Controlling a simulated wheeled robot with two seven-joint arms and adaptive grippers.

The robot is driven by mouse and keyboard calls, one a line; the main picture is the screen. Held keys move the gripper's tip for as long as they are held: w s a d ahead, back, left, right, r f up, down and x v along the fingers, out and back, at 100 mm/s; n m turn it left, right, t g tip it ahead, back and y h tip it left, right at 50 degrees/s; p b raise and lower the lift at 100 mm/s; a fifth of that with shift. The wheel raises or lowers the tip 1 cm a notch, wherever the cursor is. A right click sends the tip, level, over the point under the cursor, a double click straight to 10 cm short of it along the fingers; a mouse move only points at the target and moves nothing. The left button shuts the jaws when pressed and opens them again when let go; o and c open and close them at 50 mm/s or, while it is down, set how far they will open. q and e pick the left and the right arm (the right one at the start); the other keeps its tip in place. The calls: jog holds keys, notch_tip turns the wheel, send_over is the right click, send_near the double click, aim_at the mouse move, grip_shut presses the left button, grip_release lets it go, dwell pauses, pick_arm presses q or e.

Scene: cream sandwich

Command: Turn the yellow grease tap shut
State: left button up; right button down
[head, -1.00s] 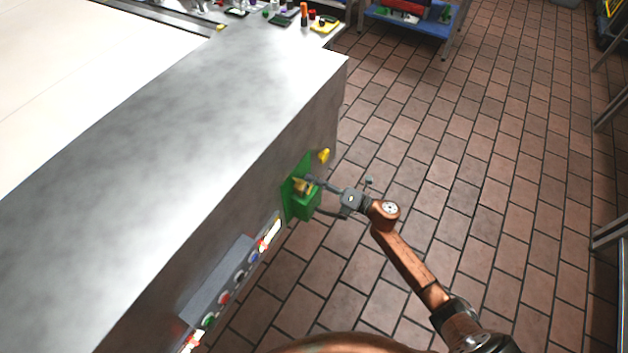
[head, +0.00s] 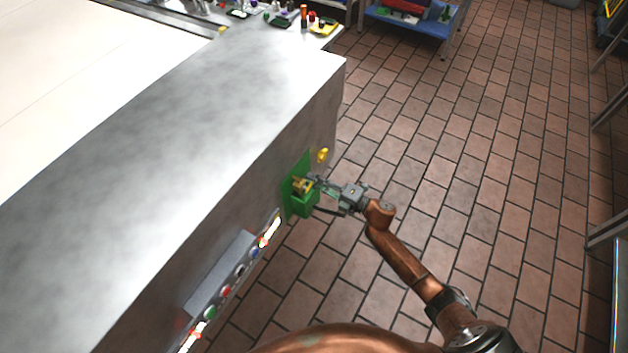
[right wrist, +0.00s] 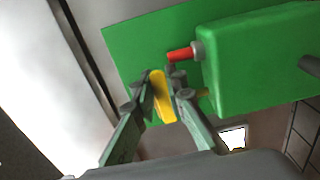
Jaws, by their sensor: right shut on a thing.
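The yellow grease tap (right wrist: 161,96) sits in front of a green plate (right wrist: 130,45) on the side of the metal counter. In the head view the tap (head: 300,186) shows small beside the green box (head: 303,204). My right gripper (right wrist: 162,92) is shut on the tap, one finger on each side of it; in the head view the gripper (head: 314,181) reaches the tap from the right. The fingers hide part of the tap's base. My left gripper is not in view.
A red-tipped fitting (right wrist: 181,54) sticks out of the green box close to the fingers. A panel of buttons (head: 225,290) is lower left on the counter side. Tiled floor is clear to the right.

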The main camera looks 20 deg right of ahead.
dwell(0.3)
jog(key=c, duration=1.9)
grip_release()
jog(key=shift+c, duration=0.2)
jog(key=v, duration=1.2)
